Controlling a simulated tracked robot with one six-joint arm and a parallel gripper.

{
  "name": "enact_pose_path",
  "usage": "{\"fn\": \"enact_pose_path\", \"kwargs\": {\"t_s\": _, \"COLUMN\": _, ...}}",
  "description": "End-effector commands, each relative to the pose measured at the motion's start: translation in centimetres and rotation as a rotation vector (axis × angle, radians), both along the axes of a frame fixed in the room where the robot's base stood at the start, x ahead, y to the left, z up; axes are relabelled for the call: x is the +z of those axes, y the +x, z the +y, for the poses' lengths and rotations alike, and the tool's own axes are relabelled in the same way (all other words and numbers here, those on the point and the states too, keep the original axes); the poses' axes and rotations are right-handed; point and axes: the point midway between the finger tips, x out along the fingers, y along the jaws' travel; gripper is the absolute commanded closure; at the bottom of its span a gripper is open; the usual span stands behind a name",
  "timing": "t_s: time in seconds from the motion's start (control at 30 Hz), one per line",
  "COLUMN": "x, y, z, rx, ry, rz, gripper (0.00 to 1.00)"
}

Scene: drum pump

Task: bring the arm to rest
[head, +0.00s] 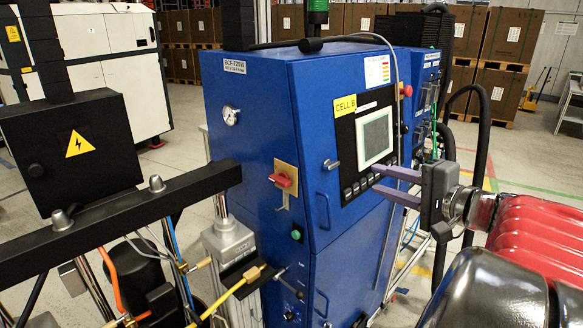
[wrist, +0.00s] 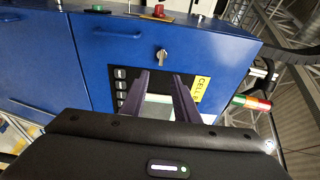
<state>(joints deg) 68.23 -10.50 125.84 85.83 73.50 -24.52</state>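My gripper (head: 376,179) is at the right in the head view, with two purple fingers held apart and nothing between them. It points left at the front of the blue cabinet (head: 255,130), near the lower edge of its screen panel (head: 376,136). In the wrist view the two fingers (wrist: 161,76) reach toward the same panel with a clear gap between them. Whether the fingertips touch the panel I cannot tell. My red and dark arm comes in from the lower right of the head view.
The cabinet carries a red switch (head: 281,180), a pressure gauge (head: 230,115) and a key-like handle (wrist: 161,56). A black box with a warning sign (head: 80,145) and a black bar (head: 120,215) stand at left. Black hoses (head: 482,150) hang behind my gripper. Boxes line the back.

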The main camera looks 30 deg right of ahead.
Motion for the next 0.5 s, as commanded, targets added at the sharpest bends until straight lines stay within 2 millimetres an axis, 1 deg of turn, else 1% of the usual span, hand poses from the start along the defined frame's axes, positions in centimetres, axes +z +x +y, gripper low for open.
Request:
{"fn": "enact_pose_path", "kwargs": {"t_s": 0.13, "x": 0.12, "y": -0.67, "z": -0.09, "rx": 0.0, "ry": 0.0, "rz": 0.0, "gripper": 0.72}}
{"fn": "enact_pose_path", "kwargs": {"t_s": 0.5, "x": 0.12, "y": -0.74, "z": -0.08, "rx": 0.001, "ry": 0.0, "rz": 0.0, "gripper": 0.72}}
